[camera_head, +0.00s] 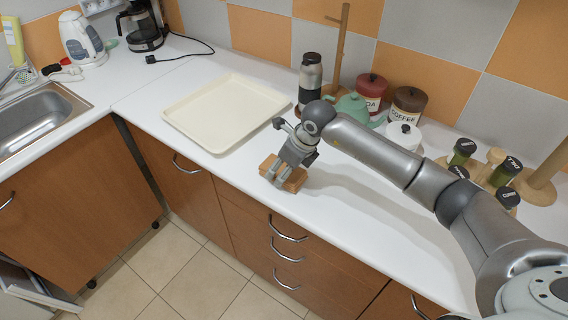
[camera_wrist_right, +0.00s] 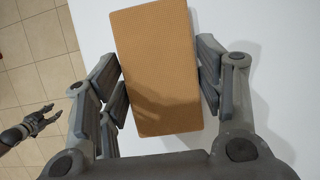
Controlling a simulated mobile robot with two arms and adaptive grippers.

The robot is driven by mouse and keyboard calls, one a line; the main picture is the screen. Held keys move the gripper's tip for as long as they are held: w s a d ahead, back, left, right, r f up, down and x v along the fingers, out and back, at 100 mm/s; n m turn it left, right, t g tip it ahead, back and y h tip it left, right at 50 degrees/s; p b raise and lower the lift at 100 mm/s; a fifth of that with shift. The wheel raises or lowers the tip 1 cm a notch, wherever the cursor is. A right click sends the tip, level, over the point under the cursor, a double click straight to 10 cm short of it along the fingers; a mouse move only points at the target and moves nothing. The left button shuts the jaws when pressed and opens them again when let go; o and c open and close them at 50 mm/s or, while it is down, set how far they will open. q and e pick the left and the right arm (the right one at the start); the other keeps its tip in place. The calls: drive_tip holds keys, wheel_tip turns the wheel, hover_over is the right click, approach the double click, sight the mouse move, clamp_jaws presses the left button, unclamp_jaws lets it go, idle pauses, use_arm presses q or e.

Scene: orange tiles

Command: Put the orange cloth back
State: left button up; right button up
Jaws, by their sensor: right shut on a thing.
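The orange cloth (camera_head: 296,182) is a folded, flat, brownish-orange block at the front edge of the white counter, right of the cream tray. My right gripper (camera_head: 277,174) is over it, pointing down, shut on it. In the right wrist view the cloth (camera_wrist_right: 155,50) lies lengthwise between the two fingers. I cannot tell whether it rests on the counter or is just above it. My left gripper is not in the head view; in the right wrist view it shows at the lower left (camera_wrist_right: 45,118), over the floor, its fingers apart and empty.
The cream tray (camera_head: 228,112) is empty. Behind my right arm stand a dark bottle (camera_head: 310,80), a teapot (camera_head: 352,108), canisters (camera_head: 408,104) and a spice rack (camera_head: 488,172). A sink (camera_head: 38,118) and kettle (camera_head: 82,40) are left. The counter beside the cloth is clear.

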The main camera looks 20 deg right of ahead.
drive_tip(key=shift+f, duration=0.15)
drive_tip(key=shift+f, duration=0.1)
drive_tip(key=shift+f+b, duration=0.15)
drive_tip(key=shift+b, duration=0.2)
drive_tip(key=o, duration=0.9)
